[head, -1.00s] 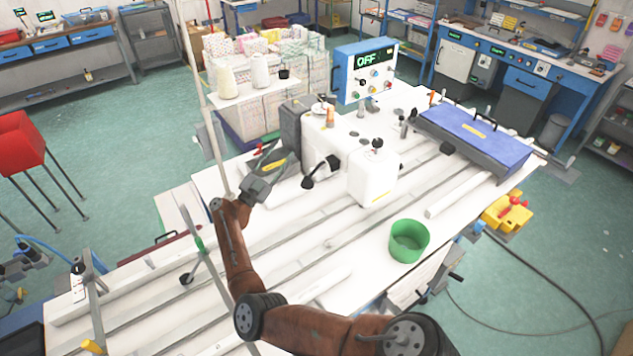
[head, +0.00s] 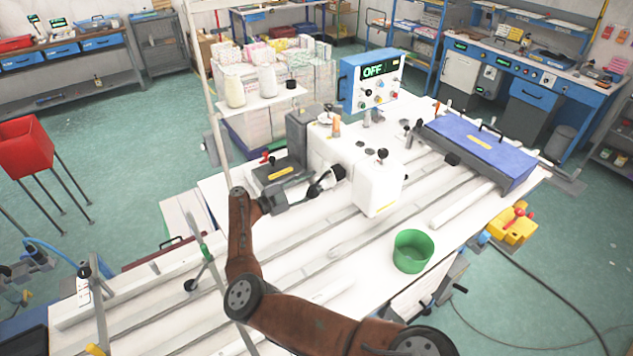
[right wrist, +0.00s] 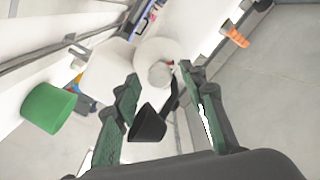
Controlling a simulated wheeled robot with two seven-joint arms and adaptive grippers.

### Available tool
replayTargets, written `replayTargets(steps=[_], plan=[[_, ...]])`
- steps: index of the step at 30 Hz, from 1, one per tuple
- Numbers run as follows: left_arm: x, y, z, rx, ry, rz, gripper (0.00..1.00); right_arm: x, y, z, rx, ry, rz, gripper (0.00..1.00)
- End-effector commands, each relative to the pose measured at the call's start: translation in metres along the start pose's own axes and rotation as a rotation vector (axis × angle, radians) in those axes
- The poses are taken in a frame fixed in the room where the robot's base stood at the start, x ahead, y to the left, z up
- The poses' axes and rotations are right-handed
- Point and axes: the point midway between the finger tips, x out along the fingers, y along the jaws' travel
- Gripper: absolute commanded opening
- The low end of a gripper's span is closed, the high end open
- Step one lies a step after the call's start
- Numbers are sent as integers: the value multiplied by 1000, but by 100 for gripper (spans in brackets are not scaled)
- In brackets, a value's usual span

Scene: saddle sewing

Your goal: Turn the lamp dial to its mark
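A small black lamp with a cone-shaped shade (head: 326,180) sits at the front of the white sewing machine (head: 378,190). My right gripper (head: 308,190) is at the lamp, coming from the left. In the right wrist view the black shade (right wrist: 149,125) shows between the two green fingers of my right gripper (right wrist: 158,78), which stand apart. I cannot tell whether either finger touches it. I cannot make out a dial or its mark on the lamp. My left gripper is not in view.
A blue control box (head: 370,80) with an OFF display and several knobs stands behind the machine. A green bin (head: 411,252) stands at the table's front edge. A blue case (head: 478,155) lies to the right. A thin upright pole (head: 203,120) rises at the left.

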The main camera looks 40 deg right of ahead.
Motion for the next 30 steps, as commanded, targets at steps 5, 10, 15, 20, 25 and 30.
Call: replayTargets(steps=[5, 10, 15, 20, 25, 30], plan=[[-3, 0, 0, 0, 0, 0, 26, 17, 0, 0, -1, 0, 0, 39], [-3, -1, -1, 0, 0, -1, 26, 21, 0, 1, 0, -1, -2, 39], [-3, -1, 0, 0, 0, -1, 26, 21, 0, 1, 0, -1, -1, 38], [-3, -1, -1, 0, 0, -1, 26, 21, 0, 1, 0, -1, -1, 27], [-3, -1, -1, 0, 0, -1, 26, 20, 0, 1, 0, -1, -1, 15], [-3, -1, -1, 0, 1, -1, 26, 20, 0, 1, 0, -1, -1, 4]])
